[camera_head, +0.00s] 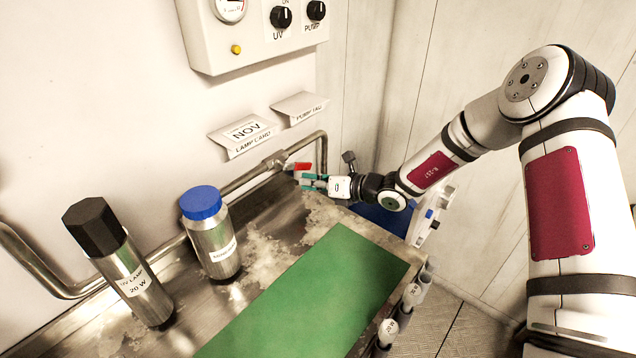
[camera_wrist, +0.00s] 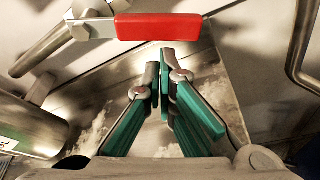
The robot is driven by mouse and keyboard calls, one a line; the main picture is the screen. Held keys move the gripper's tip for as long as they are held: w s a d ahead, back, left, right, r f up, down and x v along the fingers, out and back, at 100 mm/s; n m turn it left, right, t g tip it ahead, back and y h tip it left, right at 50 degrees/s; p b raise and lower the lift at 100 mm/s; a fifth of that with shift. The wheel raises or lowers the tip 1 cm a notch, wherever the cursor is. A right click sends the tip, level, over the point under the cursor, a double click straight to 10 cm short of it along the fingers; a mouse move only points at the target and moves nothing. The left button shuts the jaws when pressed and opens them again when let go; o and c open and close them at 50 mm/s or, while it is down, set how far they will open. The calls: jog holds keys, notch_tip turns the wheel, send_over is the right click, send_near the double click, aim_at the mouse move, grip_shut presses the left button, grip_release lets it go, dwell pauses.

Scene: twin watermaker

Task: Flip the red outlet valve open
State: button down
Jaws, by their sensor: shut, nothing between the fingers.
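The red outlet valve handle (camera_wrist: 158,27) lies across the top of the wrist view, just beyond my fingertips, with a grey metal lever part at its left end. In the head view the red handle (camera_head: 301,167) shows small at the pipe by the back wall. My gripper (camera_wrist: 164,62) has green finger pads and its tips are close together, with nothing between them. In the head view my gripper (camera_head: 303,181) is right at the valve, just below the red handle. I cannot tell whether the fingertips touch the handle.
A metal pipe (camera_head: 240,182) runs along the wall. A blue-capped bottle (camera_head: 212,240) and a black-capped UV lamp cylinder (camera_head: 136,287) stand left on the steel counter. A green mat (camera_head: 310,295) lies in front. A control box (camera_head: 262,50) and paper cards (camera_head: 243,133) are above.

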aim_at(307, 168)
jog(key=shift+w+d+r+n+t+p, duration=0.15)
jog(key=shift+w+r+n+t+p, duration=0.2)
jog(key=shift+n+p, duration=0.45)
dwell(0.4)
jog(key=r+n+p, duration=0.1)
jog(key=w+d+r+t+h+p, duration=0.1)
jog(key=p, duration=0.1)
jog(key=shift+n, duration=0.4)
jog(key=shift+w+r, duration=0.1)
jog(key=shift+r, duration=0.05)
dwell(0.4)
